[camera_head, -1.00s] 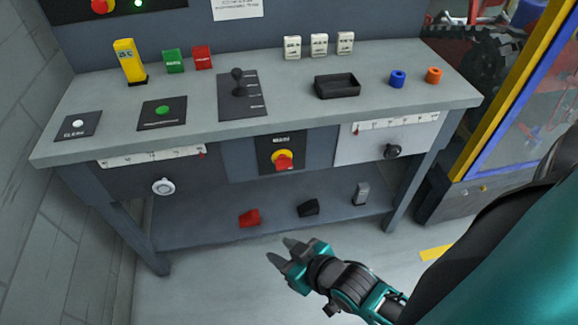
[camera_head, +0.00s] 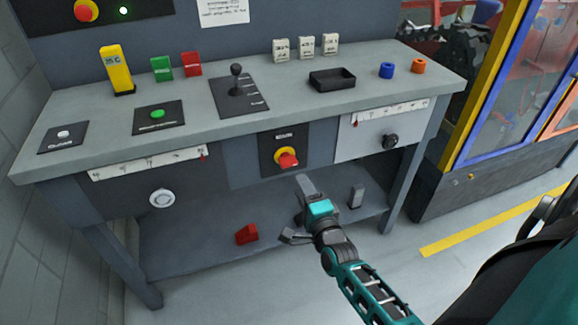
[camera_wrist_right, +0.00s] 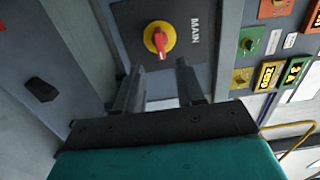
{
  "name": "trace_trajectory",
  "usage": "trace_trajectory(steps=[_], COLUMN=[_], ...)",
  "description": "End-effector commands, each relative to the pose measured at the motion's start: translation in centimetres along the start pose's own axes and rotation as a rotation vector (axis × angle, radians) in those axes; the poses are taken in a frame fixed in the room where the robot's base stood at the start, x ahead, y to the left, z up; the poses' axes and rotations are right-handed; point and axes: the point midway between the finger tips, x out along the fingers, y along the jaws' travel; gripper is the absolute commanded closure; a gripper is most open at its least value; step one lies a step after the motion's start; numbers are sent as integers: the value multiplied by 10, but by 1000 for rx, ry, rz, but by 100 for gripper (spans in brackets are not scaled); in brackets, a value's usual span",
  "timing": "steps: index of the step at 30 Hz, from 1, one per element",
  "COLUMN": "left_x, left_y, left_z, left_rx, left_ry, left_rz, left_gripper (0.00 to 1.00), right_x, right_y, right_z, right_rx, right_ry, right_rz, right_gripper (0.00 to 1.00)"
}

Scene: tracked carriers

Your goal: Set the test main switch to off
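The main switch is a red handle on a yellow round base (camera_head: 287,158), on a dark plate at the middle of the bench front. In the right wrist view the main switch (camera_wrist_right: 159,38) sits beside the word MAIN, just beyond the fingertips. Its red handle runs roughly up and down in that picture; I cannot read its position marks. My right gripper (camera_head: 298,210) is in front of and below the switch, apart from it. In the right wrist view my right gripper (camera_wrist_right: 158,68) is open, with nothing between the fingers. My left gripper is out of view.
Another red-and-yellow knob (camera_head: 86,10) is on the back panel. A white dial (camera_head: 162,199) and a black knob (camera_head: 390,141) flank the switch on the bench front. A red block (camera_head: 246,234) and a grey piece (camera_head: 356,196) lie on the lower shelf.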

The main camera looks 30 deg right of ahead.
Motion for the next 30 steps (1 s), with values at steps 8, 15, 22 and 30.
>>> trace_trajectory(steps=[8, 15, 22, 30], left_x=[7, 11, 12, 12], left_y=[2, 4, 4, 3], left_z=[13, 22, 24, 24], left_rx=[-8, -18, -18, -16], left_ry=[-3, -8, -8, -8], left_rz=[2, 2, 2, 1], left_gripper=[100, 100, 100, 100], right_x=[58, 91, 101, 101], right_y=[1, 1, 1, 0], right_z=[0, 0, 0, 0], right_rx=[-2, -4, -4, -4], right_ry=[-1, -2, -2, -2], right_rz=[-2, 0, 1, 1], right_gripper=[62, 62, 62, 66])
